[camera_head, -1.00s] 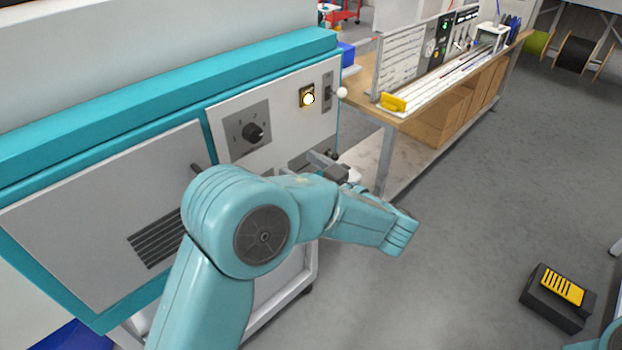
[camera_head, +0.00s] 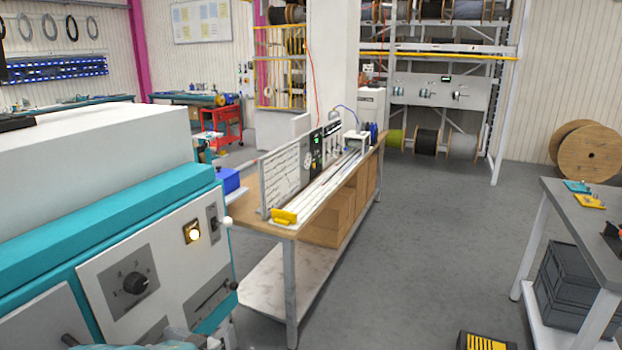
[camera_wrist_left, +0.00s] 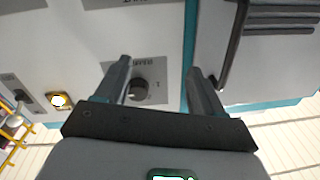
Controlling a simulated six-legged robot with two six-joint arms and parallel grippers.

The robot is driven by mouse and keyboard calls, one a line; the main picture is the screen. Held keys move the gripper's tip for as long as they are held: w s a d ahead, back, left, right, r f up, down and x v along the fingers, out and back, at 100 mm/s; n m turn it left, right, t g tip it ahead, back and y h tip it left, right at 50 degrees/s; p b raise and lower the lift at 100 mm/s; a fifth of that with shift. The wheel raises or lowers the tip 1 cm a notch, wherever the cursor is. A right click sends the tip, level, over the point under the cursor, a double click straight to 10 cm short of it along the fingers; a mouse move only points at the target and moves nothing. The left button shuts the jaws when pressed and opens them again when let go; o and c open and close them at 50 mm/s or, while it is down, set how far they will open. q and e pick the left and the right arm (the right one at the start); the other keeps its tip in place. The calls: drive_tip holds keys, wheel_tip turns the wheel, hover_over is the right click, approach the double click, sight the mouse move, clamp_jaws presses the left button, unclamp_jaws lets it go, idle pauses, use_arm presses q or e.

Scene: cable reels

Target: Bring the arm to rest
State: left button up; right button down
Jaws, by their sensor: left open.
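My left gripper (camera_wrist_left: 160,75) is open and empty in the left wrist view, its two fingers apart in front of the machine's panel. A black rotary knob (camera_wrist_left: 138,90) on a grey plate shows between the fingers, beyond them; I cannot tell the gap. In the head view only a sliver of my left arm shows at the bottom edge, below the teal and white machine (camera_head: 150,255). The same knob (camera_head: 135,283) and a lit square button (camera_head: 192,232) are on its panel. My right gripper is not in view.
A wooden workbench (camera_head: 247,214) with a measuring rail stands right of the machine. A grey table (camera_head: 585,222) with crates under it is at the right. A black box with yellow slats (camera_head: 485,341) is on the floor. The grey floor between bench and table is clear.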

use_arm(q)
wheel_tip(320, 180, down, 12)
drive_tip(key=a+m+t+h, duration=0.2)
drive_tip(key=m+t+h, duration=0.1)
drive_tip(key=m+h, duration=0.2)
drive_tip(key=s+d+f+m+h, duration=0.2)
drive_tip(key=s+d+f+h, duration=0.15)
drive_tip(key=f+h, duration=0.45)
drive_tip(key=s+d+f+m+g+h, duration=0.1)
drive_tip(key=s+d+f+g+h, duration=0.3)
drive_tip(key=s+d, duration=0.4)
drive_tip(key=s+d+f+m+g+h, duration=0.1)
drive_tip(key=s+d+f+g+h, duration=0.3)
drive_tip(key=s, duration=0.9)
drive_tip(key=d+f, duration=0.2)
drive_tip(key=d, duration=0.2)
drive_tip(key=shift+d+f+m, duration=0.15)
drive_tip(key=shift+d+m, duration=0.15)
drive_tip(key=shift+d, duration=0.05)
